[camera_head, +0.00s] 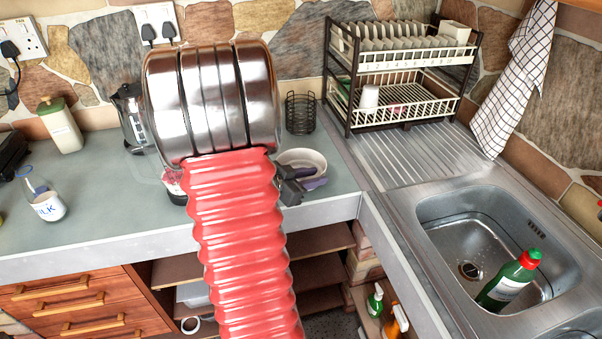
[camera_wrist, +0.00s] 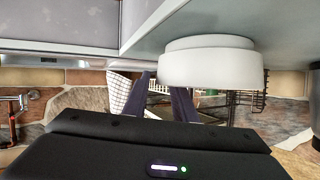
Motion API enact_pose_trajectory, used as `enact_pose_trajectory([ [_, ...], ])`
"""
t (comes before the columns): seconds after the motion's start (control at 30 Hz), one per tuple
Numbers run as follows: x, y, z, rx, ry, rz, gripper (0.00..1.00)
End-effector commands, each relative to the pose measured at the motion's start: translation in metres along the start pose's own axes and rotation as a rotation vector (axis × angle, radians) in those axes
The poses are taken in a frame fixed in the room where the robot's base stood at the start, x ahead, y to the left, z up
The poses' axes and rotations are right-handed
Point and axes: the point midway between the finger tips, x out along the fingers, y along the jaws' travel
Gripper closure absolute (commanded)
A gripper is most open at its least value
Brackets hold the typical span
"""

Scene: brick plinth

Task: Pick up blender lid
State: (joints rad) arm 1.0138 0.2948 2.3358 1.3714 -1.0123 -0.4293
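I cannot clearly identify a blender lid. A round white dish-like thing (camera_head: 306,158) sits near the counter's front edge, partly behind my gripper; whether it is the lid, I cannot tell. My gripper (camera_head: 300,183) is low over the counter edge, just in front of it, largely hidden by my arm. In the wrist view, where the scene appears upside down, a round white thing (camera_wrist: 211,65) stands on the counter. The two dark purple fingers of my gripper (camera_wrist: 163,98) are apart with nothing visible between them. The right finger's tip overlaps the white thing's edge; contact is unclear.
A black wire holder (camera_head: 300,113) and a loaded dish rack (camera_head: 405,90) stand behind. The steel sink (camera_head: 440,215) is at right with a green bottle (camera_head: 508,281). A kettle (camera_head: 131,115) and a milk container (camera_head: 46,203) stand at left. Open shelves lie below.

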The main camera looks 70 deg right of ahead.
Motion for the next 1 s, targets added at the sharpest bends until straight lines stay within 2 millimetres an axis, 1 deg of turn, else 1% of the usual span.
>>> enact_pose_trajectory([
  [0.57, 0.0015, -0.0003, 0.0002, -0.001, -0.001, -0.001, 0.75],
  [0.9, 0.0016, -0.0001, 0.0003, -0.001, -0.001, -0.001, 0.99],
  [1.0, 0.0016, -0.0001, 0.0004, -0.001, -0.001, -0.001, 1.00],
])
